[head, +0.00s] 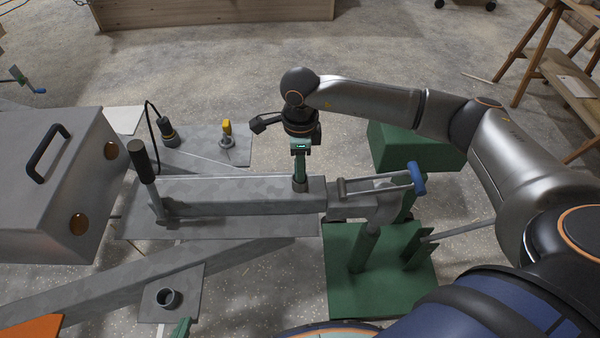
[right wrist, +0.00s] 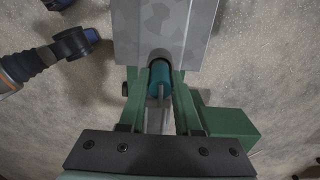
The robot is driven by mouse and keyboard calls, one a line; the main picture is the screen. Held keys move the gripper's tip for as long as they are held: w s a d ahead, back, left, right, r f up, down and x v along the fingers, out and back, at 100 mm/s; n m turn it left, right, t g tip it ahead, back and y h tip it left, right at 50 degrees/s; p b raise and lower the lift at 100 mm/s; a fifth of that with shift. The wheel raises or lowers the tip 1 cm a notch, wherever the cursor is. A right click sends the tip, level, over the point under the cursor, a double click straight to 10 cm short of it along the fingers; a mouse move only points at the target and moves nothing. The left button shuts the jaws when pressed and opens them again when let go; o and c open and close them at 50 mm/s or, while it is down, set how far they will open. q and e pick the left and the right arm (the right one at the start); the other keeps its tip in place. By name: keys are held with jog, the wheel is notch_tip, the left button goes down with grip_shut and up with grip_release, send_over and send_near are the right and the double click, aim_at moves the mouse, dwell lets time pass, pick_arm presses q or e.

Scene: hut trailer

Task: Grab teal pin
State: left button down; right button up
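The teal pin (right wrist: 160,77) shows in the right wrist view, at the end of the grey beam, in a round dark socket. My right gripper (right wrist: 160,98) has its two green fingers on either side of the pin, very close to it. I cannot tell whether they touch or squeeze it. In the head view my right gripper (head: 300,178) points down over the socket (head: 300,185) on the beam, and the pin is hidden there. Only a green tip of my left gripper (head: 183,328) shows at the bottom edge; its opening cannot be seen.
The grey beam (head: 235,197) joins a coupler with a blue-ended handle (head: 417,178) above a green stand (head: 385,275). A grey box (head: 50,190) with a black handle, a black-cabled plug (head: 168,132) and a yellow-topped part (head: 227,130) are left. A small cup (head: 168,298) sits front left.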

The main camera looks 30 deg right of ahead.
grip_shut()
jog(key=shift+r, duration=0.15)
